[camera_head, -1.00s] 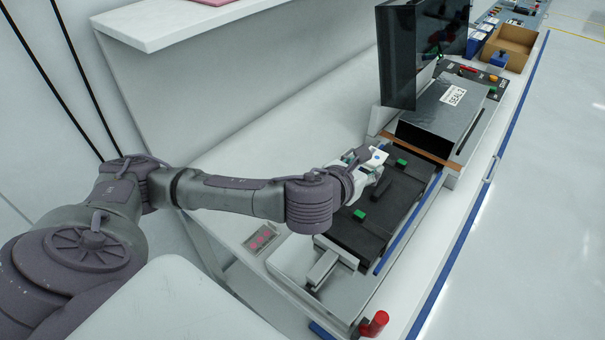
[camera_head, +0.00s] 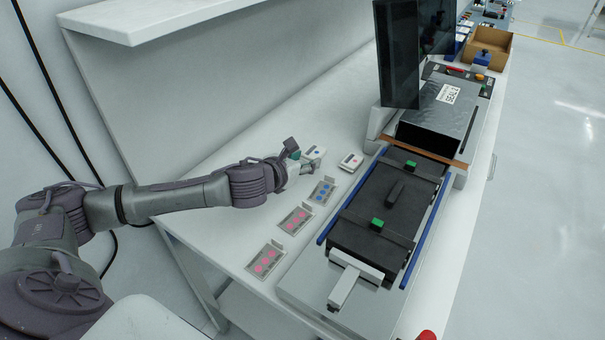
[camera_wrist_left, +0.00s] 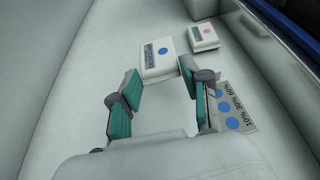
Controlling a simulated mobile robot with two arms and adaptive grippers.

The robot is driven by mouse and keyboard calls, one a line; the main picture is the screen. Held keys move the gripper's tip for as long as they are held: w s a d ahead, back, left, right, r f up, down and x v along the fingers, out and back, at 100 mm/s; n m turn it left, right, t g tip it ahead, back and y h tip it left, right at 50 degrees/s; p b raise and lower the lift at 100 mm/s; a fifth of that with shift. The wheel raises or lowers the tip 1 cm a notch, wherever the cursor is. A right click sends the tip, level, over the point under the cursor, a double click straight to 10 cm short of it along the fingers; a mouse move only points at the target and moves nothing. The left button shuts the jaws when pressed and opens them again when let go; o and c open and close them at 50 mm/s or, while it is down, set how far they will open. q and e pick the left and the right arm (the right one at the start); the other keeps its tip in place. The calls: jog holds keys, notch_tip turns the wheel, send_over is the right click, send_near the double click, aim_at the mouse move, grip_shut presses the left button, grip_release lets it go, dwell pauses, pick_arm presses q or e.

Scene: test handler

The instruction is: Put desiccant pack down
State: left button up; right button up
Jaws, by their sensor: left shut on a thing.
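The desiccant pack (camera_head: 315,152) is a small white pack with a blue dot. In the left wrist view the pack (camera_wrist_left: 160,46) lies at the tips of my left gripper (camera_wrist_left: 160,73). In the head view my left gripper (camera_head: 303,160) is shut on the pack at the white bench, left of the sealer. I cannot tell whether the pack touches the bench. A second white pack (camera_head: 350,161), with a pink dot, is to its right and apart from it. My right gripper is out of view.
A card with blue dots (camera_head: 321,192) lies close to my left gripper. Two cards with pink dots (camera_head: 296,219) (camera_head: 266,259) lie nearer. The black sealer bed (camera_head: 372,240) with green parts is to the right. A monitor (camera_head: 397,55) stands behind. Bare bench is left of the packs.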

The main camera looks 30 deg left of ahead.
aim_at(303, 180)
pick_arm(q)
notch_tip(303, 180, down, 4)
jog(key=shift+a+f+b, duration=0.1)
jog(key=shift+a+b, duration=0.05)
jog(key=shift+b, duration=0.15)
jog(key=o, duration=1)
jog(key=shift+f, duration=0.1)
